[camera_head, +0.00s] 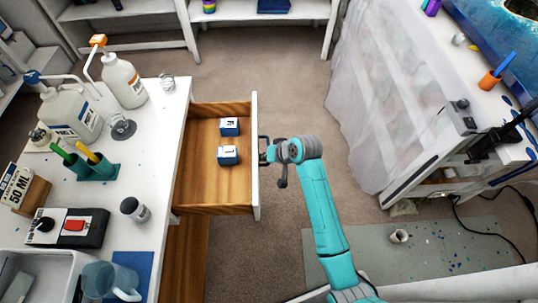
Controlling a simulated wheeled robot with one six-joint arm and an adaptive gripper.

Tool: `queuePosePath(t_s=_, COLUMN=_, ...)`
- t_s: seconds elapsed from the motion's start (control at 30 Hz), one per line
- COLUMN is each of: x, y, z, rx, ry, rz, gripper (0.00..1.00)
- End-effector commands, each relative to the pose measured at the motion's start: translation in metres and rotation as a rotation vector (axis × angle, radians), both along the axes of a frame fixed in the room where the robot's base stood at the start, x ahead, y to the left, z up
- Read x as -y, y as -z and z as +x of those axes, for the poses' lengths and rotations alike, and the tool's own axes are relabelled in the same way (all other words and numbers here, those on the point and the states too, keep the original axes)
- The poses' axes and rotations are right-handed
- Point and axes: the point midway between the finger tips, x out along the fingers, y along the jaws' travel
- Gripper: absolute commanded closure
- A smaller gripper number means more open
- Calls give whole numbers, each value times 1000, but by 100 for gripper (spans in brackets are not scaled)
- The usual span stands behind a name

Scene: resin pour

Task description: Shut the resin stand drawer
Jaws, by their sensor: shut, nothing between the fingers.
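The resin stand drawer (214,183) is pulled out to the right from under the white stand (160,150). It has a wooden inside and a white front panel (255,155). Two small blue-and-white blocks, one (230,127) behind the other (228,155), lie in it. My gripper (267,151) is at the outer face of the front panel, near its middle. It is shut with nothing held. I cannot tell whether the fingers touch the panel. My teal arm reaches up to it from the lower right.
At right stands a plastic-draped table (385,110). A small cup (399,236) is on the grey floor mat. The carpet between is clear.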

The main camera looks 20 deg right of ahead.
Motion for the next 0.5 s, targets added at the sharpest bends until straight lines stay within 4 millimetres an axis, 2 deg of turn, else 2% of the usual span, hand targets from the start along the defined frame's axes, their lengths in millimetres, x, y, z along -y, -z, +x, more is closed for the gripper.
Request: queuePosePath(t_s=0.5, x=-6, y=0, z=2, rx=1, ry=-1, rz=0, gripper=100)
